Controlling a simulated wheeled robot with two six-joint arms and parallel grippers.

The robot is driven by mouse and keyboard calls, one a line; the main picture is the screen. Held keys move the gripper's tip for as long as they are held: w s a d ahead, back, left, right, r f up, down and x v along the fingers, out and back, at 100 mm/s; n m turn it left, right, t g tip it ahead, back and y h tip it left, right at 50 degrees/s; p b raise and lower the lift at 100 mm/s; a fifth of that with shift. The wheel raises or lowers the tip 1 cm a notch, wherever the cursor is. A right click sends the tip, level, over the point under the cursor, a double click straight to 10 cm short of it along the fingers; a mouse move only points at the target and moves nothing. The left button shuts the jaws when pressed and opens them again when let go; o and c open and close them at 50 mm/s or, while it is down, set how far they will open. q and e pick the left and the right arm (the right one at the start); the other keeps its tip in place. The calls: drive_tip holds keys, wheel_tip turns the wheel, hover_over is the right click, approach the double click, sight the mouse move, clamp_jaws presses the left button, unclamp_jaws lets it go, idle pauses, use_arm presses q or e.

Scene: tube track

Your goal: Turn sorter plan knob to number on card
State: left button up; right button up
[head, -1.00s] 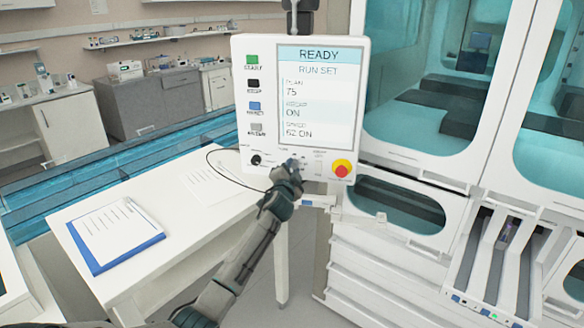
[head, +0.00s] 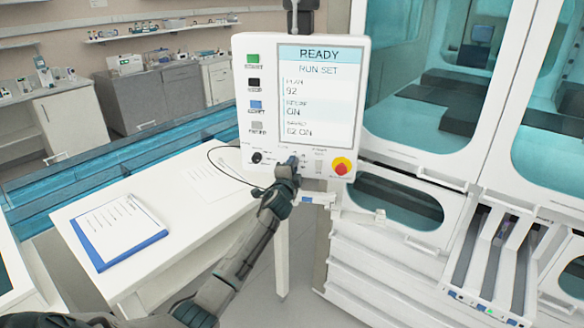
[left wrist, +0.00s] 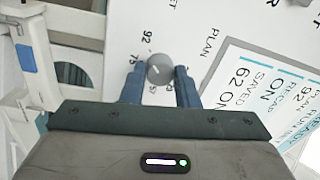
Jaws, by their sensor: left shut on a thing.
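The control panel (head: 268,107) shows READY and RUN SET, with PLAN at 92 on its screen (head: 318,105). The grey round plan knob (left wrist: 160,69) sits below the PLAN label in the left wrist view, with 75, 92 and other numbers around it. My left gripper (left wrist: 160,76) is shut on the knob, one finger on each side. In the head view my left gripper (head: 291,162) reaches the panel's lower edge and hides the knob. The pale mark on the knob is too small to read surely. I cannot make out a card with a readable number. My right gripper is not in view.
A red stop button on a yellow base (head: 341,166) is close to the right of my gripper. Coloured buttons (head: 255,82) line the panel's left side. A black cable (head: 222,168) loops over the white table (head: 185,225). A clipboard (head: 120,232) with paper lies there.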

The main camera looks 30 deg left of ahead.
use_arm(q)
drive_tip(key=shift+f, duration=0.1)
drive_tip(key=o, duration=1)
drive_tip(key=shift+c, duration=0.2)
drive_tip(key=shift+s, duration=0.1)
drive_tip(key=b+v, duration=0.3)
drive_tip(key=v, duration=0.7)
drive_tip(key=shift+s+d, duration=0.2)
drive_tip(key=shift+s, duration=0.1)
